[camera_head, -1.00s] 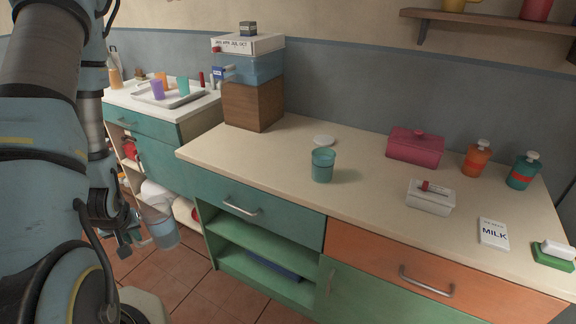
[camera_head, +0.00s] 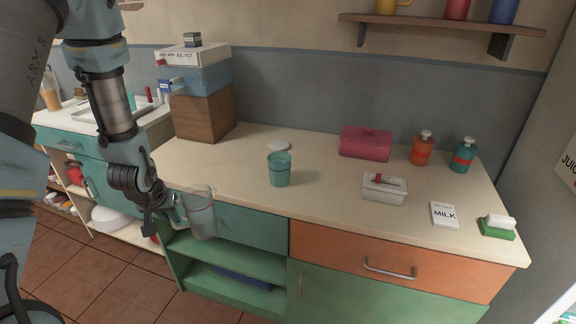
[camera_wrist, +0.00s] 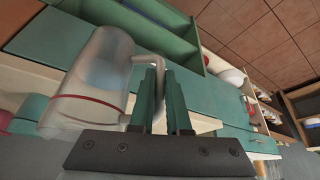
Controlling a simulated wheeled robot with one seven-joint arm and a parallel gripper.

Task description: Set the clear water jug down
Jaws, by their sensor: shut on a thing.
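The clear water jug (camera_head: 201,214) hangs in front of the counter's left front edge, near counter-top height. My gripper (camera_head: 178,208) is shut on its handle, on the jug's left side. In the wrist view the jug (camera_wrist: 92,85) is see-through with a red line around it, and its handle runs between the fingers of my gripper (camera_wrist: 160,100). The jug looks nearly upright in the head view. How much water it holds is hard to tell.
The counter top (camera_head: 330,190) has free room at front centre.

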